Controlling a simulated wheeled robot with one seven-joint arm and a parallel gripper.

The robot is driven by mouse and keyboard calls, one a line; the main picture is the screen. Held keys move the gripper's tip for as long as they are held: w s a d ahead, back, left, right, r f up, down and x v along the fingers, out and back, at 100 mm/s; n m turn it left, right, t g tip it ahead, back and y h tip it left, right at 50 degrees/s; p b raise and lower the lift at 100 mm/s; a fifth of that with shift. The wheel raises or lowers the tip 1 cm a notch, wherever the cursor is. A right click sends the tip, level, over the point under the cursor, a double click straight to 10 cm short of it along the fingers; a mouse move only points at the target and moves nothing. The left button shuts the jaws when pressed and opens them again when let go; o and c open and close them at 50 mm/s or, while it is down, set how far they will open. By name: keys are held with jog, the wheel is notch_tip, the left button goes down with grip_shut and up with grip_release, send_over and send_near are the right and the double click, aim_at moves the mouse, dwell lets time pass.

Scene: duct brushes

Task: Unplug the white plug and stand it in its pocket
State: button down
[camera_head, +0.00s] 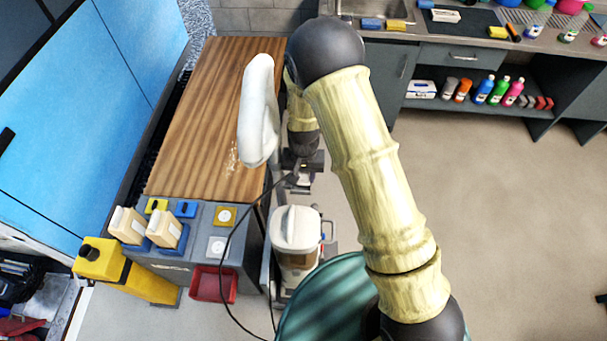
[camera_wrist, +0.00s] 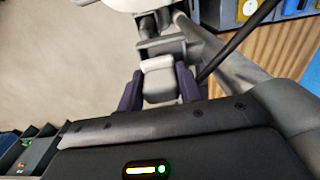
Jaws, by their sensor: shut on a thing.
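My gripper (camera_wrist: 159,84) shows in the wrist view with its two dark purple fingers on either side of a pale grey-white block, which looks like the white plug (camera_wrist: 158,66). It is shut on this block. In the head view my gripper (camera_head: 302,163) is beyond the white vacuum-like machine, beside the wooden top's right edge. A black cable (camera_head: 235,232) runs from near the gripper down past the grey station. The station (camera_head: 193,270) has a yellow square (camera_head: 226,215) and a white square (camera_head: 217,246) on top. I cannot tell which pocket is the plug's.
The white machine (camera_head: 295,228) stands right of the station. The wooden top (camera_head: 203,110) is mostly clear. Floor is open at right.

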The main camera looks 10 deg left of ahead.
jog(key=shift+a+f, duration=0.1)
jog(key=shift+f, duration=0.3)
jog(key=shift+s+f+b, duration=0.35)
jog(key=shift+f+b, duration=0.05)
jog(key=shift+b, duration=0.05)
jog(key=c, duration=1)
grip_release()
jog(key=shift+o, duration=0.7)
jog(key=shift+w+r+b, duration=0.15)
jog(key=shift+r+b, duration=0.25)
jog(key=shift+r, duration=0.1)
notch_tip(320, 180, up, 17)
jog(key=b, duration=0.4)
jog(key=shift+d+r, duration=0.2)
jog(key=shift+d, duration=0.05)
jog(key=shift+w, duration=0.1)
notch_tip(320, 180, up, 5)
jog(key=p, duration=0.4)
